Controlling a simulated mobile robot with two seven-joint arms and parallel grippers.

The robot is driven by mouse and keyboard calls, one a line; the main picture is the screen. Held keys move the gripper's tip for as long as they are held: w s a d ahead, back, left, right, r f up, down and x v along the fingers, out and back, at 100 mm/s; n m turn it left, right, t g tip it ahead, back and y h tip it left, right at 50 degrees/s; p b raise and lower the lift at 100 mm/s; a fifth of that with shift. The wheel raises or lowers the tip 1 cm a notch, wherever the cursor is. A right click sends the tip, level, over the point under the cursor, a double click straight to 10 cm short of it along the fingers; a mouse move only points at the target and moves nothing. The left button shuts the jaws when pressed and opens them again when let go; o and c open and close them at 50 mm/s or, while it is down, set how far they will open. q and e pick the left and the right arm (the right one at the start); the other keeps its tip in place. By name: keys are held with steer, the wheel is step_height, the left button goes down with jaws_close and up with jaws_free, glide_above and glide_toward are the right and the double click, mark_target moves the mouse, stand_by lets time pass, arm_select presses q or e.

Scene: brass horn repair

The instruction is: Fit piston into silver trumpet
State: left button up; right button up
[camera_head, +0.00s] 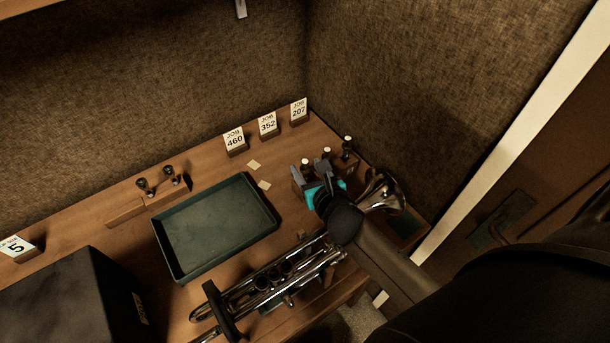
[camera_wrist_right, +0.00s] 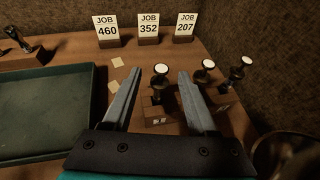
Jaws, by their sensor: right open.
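The silver trumpet (camera_head: 262,284) lies along the front of the bench, its bell (camera_head: 380,193) at the right, partly behind my right arm. Three white-topped pistons stand in wooden blocks at the back right: a left one (camera_wrist_right: 162,88), a middle one (camera_wrist_right: 207,76) and a right one (camera_wrist_right: 241,72). They also show in the head view, the right one (camera_head: 347,146) most clearly. My right gripper (camera_wrist_right: 172,73) is open above the blocks. In the wrist view the left piston shows between its fingers, with no clear contact. My left gripper is not in view.
A green tray (camera_head: 168,262) lies mid-bench. Behind it are a wooden rack (camera_head: 127,210) with dark pieces and job cards 460 (camera_head: 235,139), 352 (camera_head: 267,124) and 207 (camera_head: 298,110). A black box (camera_head: 60,300) fills the front left. Walls close the back and right.

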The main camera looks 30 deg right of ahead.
steer(key=shift+r+x, duration=0.25)
steer(key=shift+x, duration=1.05)
steer(key=shift+r+x, duration=0.2)
steer(key=shift+x, duration=1.15)
steer(key=shift+w, duration=0.1)
steer(key=shift+c, duration=0.3)
jaws_close()
